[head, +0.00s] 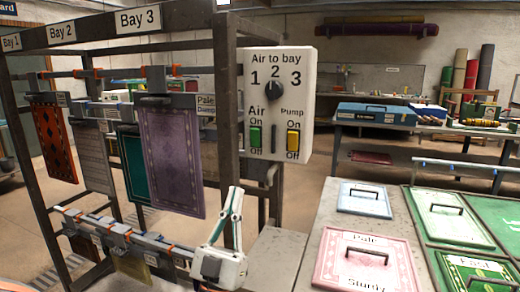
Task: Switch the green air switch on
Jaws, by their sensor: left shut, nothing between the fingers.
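The green air switch (255,137) is on a white control box (303,75) fixed to the dark rack post. It sits between the words "On" above and "Off" below; I cannot tell which way it is set. A yellow pump switch (292,141) is to its right, with a dark vertical bar between them. A dark round knob (274,91) sits above, amid the numbers 1, 2 and 3. My left gripper (237,194) points upward below and left of the green switch, apart from it. Its fingers are shut and empty. My right gripper is out of view.
The dark rack (226,120) stands left, with a purple rug (172,162) and others hanging in its bays. A grey table (380,202) at lower right holds a pink panel (354,262) and a blue panel (365,199) with handles. Green panels (455,217) lie at far right.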

